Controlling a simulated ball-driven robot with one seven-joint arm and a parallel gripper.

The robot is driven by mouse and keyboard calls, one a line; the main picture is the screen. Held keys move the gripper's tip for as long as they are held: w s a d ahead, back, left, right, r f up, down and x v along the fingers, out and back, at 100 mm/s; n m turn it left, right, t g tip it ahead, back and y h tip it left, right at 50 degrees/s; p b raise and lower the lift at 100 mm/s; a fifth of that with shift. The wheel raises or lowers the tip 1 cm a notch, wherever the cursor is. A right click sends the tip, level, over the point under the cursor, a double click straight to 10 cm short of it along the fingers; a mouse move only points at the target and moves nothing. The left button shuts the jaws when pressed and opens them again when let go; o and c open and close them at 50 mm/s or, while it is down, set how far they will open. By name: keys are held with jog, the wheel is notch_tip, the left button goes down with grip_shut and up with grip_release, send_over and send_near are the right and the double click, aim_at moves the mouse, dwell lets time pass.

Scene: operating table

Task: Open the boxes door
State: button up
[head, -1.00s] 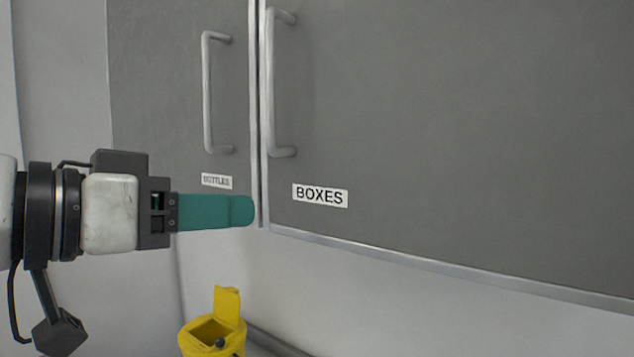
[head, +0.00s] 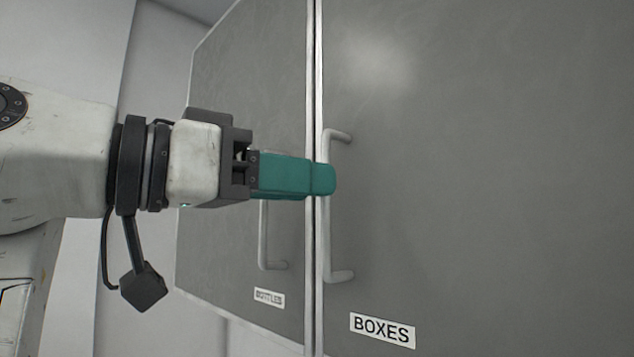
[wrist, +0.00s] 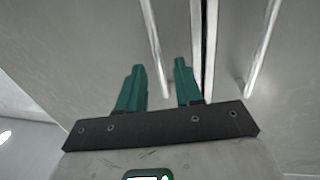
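The boxes door (head: 480,180) is a grey cabinet door on the right, closed, with a white BOXES label (head: 382,330). Its pale vertical handle (head: 328,235) is near the door's left edge. My gripper (head: 322,180) has teal fingers, which point right and cover part of this handle in the head view. In the wrist view my gripper (wrist: 157,68) is open, its fingers apart with nothing held. One handle bar (wrist: 155,50) runs beyond and between the fingertips there. No labels show in that view, and I cannot tell whether the fingers touch anything.
The closed bottles door (head: 240,120) is on the left, with its own handle (head: 264,240) partly behind my fingers and a BOTTLES label (head: 269,297). A narrow pale seam separates the doors. A plain wall is left of the cabinet.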

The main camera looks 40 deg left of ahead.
jog(key=shift+x, duration=1.05)
grip_shut()
dwell(0.7)
